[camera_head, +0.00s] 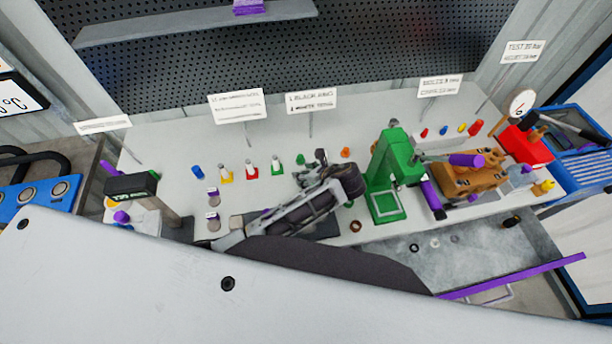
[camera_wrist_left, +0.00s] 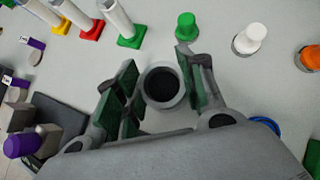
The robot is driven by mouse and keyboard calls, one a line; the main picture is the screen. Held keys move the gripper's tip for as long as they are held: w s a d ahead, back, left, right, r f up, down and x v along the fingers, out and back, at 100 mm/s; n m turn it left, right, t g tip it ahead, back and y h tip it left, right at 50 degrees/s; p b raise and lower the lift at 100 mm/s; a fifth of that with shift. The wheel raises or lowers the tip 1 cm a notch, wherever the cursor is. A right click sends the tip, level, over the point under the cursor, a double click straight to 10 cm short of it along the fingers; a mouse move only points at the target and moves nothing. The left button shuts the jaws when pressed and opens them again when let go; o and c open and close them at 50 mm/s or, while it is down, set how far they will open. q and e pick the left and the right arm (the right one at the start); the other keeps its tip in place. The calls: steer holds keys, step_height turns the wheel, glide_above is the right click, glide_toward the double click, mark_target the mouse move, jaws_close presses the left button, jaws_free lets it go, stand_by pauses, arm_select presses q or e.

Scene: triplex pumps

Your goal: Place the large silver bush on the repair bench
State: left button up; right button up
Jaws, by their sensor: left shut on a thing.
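The silver bush (camera_wrist_left: 162,86) is a thick grey ring with a dark hole, seen from above between the fingers of my left gripper (camera_wrist_left: 158,84) in the left wrist view. The left gripper is shut on it. In the head view my left gripper (camera_head: 312,167) is over the middle of the long light-grey bench (camera_head: 330,135); the bush cannot be made out there. Whether the bush touches the bench top is unclear. My right gripper is in neither view.
A green press (camera_head: 389,170) stands right of my left gripper. An orange-brown pump block (camera_head: 468,182) is farther right. A green peg (camera_wrist_left: 186,26) and a white peg (camera_wrist_left: 249,40) stand beyond the fingers. Coloured-base cones (camera_head: 251,168) line the bench's left half.

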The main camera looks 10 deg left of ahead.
arm_select(q)
steer(key=shift+f, duration=0.65)
steer(key=shift+f, duration=0.1)
steer(key=o, duration=1.3)
steer(key=shift+b+v, duration=0.3)
steer(key=shift+v, duration=5.8)
